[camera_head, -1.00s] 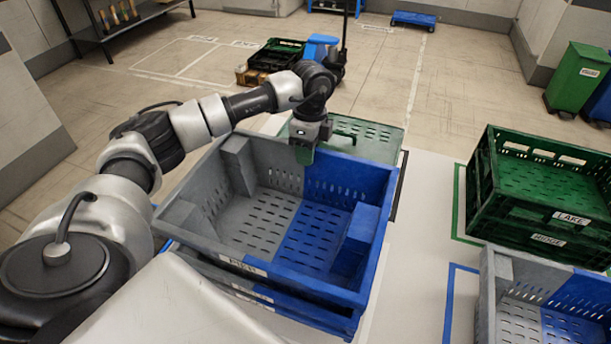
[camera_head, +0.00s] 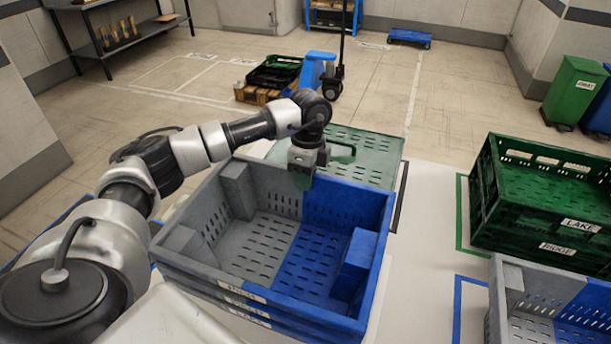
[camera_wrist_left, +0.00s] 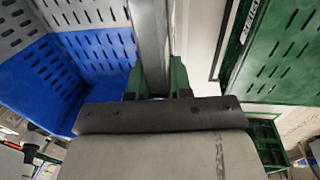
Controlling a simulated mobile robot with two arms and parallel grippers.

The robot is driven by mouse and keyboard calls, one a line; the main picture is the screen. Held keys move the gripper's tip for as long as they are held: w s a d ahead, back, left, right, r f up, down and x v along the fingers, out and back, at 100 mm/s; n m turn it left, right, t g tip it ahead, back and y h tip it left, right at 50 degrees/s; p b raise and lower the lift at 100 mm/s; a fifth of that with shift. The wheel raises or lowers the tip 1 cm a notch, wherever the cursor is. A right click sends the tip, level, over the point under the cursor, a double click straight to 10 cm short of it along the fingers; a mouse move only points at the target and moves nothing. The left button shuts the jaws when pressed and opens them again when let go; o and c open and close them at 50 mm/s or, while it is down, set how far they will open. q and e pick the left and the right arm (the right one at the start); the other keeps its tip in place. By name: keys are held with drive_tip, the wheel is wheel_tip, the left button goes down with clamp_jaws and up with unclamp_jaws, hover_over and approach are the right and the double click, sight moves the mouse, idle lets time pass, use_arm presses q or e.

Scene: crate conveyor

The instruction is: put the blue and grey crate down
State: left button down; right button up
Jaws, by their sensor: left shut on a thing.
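The blue and grey crate (camera_head: 350,205) is grey on the left and blue on the right, upright and open on top, with its inside empty. My left gripper (camera_head: 304,176) is shut on its far rim; in the left wrist view its green fingers (camera_wrist_left: 157,80) straddle the rim. The crate sits over similar crates (camera_head: 280,321), whose labelled fronts show as layers below it. No clear gap shows between the layers, but I cannot tell whether all edges touch. My right gripper is not in view.
A green crate stack (camera_head: 535,225) stands at the right, with another grey and blue crate (camera_head: 508,275) in front of it. A green crate (camera_head: 375,148) lies just beyond the held crate.

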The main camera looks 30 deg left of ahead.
use_arm(q)
drive_tip(key=shift+f, duration=0.3)
drive_tip(key=c, duration=1)
unclamp_jaws()
drive_tip(key=shift+r, duration=0.2)
drive_tip(key=r, duration=0.4)
drive_tip(key=w+r, duration=0.1)
drive_tip(key=r, duration=0.3)
drive_tip(key=r+b, duration=0.1)
drive_tip(key=r, duration=0.3)
drive_tip(key=shift+w+a+r, duration=0.2)
drive_tip(key=shift+w+r, duration=0.15)
drive_tip(key=shift+r, duration=0.05)
drive_tip(key=shift+s+f, duration=0.1)
